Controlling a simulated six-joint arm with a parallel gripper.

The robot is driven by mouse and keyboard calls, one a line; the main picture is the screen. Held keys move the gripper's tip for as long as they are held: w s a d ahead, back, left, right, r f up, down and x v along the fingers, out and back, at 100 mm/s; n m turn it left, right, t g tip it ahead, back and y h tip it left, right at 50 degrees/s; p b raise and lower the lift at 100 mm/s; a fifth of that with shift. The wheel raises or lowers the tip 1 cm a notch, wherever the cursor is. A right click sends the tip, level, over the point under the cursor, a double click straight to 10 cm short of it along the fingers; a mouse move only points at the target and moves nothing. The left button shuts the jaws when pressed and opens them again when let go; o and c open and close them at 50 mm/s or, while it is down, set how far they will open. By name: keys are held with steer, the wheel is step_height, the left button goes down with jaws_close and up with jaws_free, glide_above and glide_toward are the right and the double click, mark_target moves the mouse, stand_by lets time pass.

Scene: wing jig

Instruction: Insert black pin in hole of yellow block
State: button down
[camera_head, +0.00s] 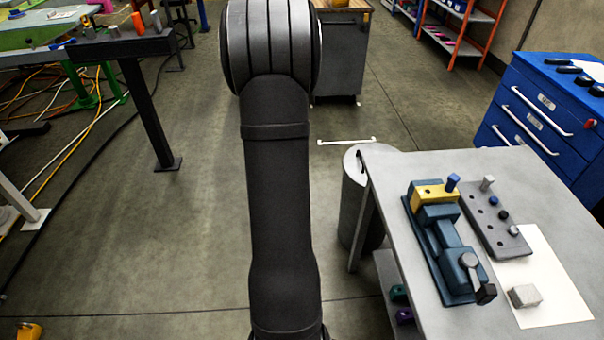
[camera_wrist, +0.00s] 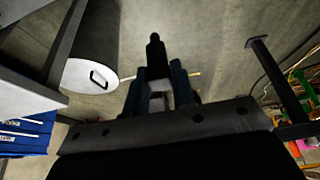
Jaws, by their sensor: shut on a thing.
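In the wrist view my gripper (camera_wrist: 160,85) is shut on a black pin (camera_wrist: 156,52), which points away from the palm with a pale part at its lower end between the dark blue fingers. The yellow block (camera_head: 422,200) sits in a dark blue vise (camera_head: 437,240) on the grey table at the right of the head view. A dark hole shows in its top. A blue pin (camera_head: 452,182) stands at the block's right end. My gripper is not visible in the head view and is well away from the block.
A grey pin rack (camera_head: 482,222) with several pins and holes stands right of the vise. White paper with a grey block (camera_head: 524,296) lies in front. A grey bin (camera_head: 354,200) stands beside the table (camera_head: 395,165). A blue drawer cabinet (camera_head: 530,110) is behind.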

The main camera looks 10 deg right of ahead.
steer(key=s+d+r+m+h, duration=0.15)
steer(key=s+d+r, duration=0.4)
steer(key=d, duration=0.75)
steer(key=s+d+r+m, duration=0.2)
steer(key=s+d+r, duration=0.35)
steer(key=d, duration=0.75)
steer(key=s+d+r+m+h, duration=0.15)
steer(key=s+d+r, duration=0.4)
steer(key=d, duration=0.75)
steer(key=shift+m+y, duration=0.4)
steer(key=shift+w+a+f, duration=0.1)
steer(key=shift+w+f, duration=0.2)
steer(key=shift+f, duration=0.5)
steer(key=shift+w+a+f, duration=0.1)
steer(key=shift+w+f, duration=0.25)
steer(key=shift+f, duration=0.4)
steer(key=shift+w+f, duration=0.3)
steer(key=shift+f, duration=0.5)
steer(key=shift+f, duration=0.1)
steer(key=shift+f, duration=1.35)
